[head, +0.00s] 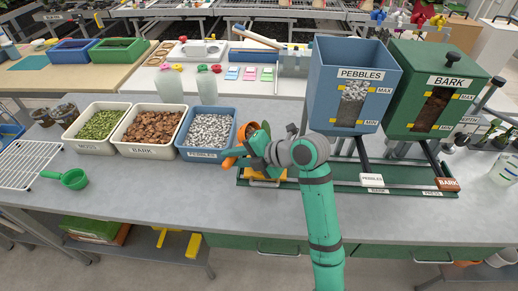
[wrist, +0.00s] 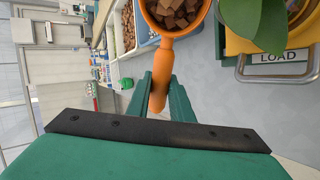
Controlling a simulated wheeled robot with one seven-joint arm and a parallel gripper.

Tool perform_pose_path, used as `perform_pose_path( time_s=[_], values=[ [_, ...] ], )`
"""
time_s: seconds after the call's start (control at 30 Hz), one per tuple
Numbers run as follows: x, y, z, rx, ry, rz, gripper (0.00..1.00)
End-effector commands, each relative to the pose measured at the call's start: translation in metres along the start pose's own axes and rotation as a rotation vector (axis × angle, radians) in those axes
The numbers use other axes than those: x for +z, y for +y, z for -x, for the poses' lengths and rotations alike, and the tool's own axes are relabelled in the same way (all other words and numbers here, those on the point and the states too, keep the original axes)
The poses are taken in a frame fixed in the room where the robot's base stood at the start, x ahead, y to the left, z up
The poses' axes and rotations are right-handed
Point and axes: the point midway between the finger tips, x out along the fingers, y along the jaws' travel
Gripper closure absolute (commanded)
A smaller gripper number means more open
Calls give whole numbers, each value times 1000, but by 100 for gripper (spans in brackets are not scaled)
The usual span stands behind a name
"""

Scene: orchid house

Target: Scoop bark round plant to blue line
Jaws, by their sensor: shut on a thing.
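My gripper (wrist: 160,92) is shut on the handle of an orange scoop (wrist: 178,32). Brown bark pieces (wrist: 178,10) lie in the scoop's bowl. In the head view, my gripper (head: 247,156) and the scoop (head: 229,162) are just right of the pebbles tub. Green plant leaves (wrist: 240,25) show beside the scoop bowl in the wrist view, over a yellow holder (wrist: 275,42) labelled LOAD. The white BARK tub (head: 150,152) holds bark. I cannot see a blue line.
A moss tub (head: 95,147) and a blue pebbles tub (head: 205,154) flank the bark tub. A green scoop (head: 72,178) lies at left by a white rack (head: 25,165). Blue PEBBLES (head: 325,95) and green BARK (head: 400,105) hoppers stand at right above a green rail.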

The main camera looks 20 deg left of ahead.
Motion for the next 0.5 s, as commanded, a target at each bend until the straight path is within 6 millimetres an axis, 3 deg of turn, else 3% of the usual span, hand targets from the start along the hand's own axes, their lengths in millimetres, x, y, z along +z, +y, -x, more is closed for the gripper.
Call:
perform_pose_path(
  time_s=[0.5],
  values=[
    [0, 1, 3, 83, 0, 0, 100]
  ],
)
